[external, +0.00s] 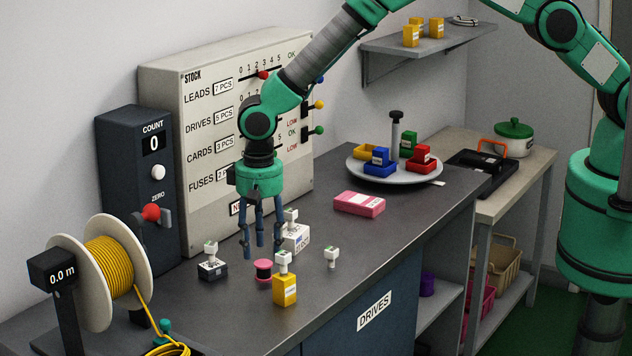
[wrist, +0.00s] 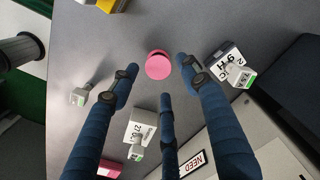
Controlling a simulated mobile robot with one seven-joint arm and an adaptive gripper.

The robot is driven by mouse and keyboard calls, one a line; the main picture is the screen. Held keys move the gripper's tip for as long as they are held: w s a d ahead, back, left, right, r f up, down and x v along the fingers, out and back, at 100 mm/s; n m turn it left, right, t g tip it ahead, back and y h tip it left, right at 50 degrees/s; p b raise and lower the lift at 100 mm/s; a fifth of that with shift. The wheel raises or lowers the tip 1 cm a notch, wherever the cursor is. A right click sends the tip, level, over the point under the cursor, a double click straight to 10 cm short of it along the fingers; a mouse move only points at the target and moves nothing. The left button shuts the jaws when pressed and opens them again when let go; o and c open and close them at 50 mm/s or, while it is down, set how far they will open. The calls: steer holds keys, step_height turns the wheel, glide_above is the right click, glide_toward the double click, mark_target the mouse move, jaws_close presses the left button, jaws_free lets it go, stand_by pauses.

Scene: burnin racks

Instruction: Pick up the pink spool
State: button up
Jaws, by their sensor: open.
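The pink spool (external: 263,270) stands on the dark grey counter, with pink flanges and a dark middle band. In the wrist view its round pink top (wrist: 158,65) lies just beyond the fingertips, between the two outer fingers. My gripper (external: 262,248) has blue fingers, points down and hangs above the counter, close over the spool. In the wrist view my gripper (wrist: 158,85) shows three fingers spread apart with nothing between them. The spool appears apart from the fingers.
Near the spool stand a yellow block (external: 285,290), a black block (external: 212,268), a white block (external: 296,238) and a small white stamp-like piece (external: 331,256). A pink box (external: 360,204) lies farther right. A yellow wire reel (external: 105,265) stands left. The counter's front right is clear.

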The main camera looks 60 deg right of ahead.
mark_target(263, 263)
steer(key=shift+f, duration=0.2)
steer(key=shift+s+d+f+p, duration=0.15)
steer(key=shift+f+p, duration=0.3)
steer(key=shift+f, duration=1.95)
steer(key=c, duration=1)
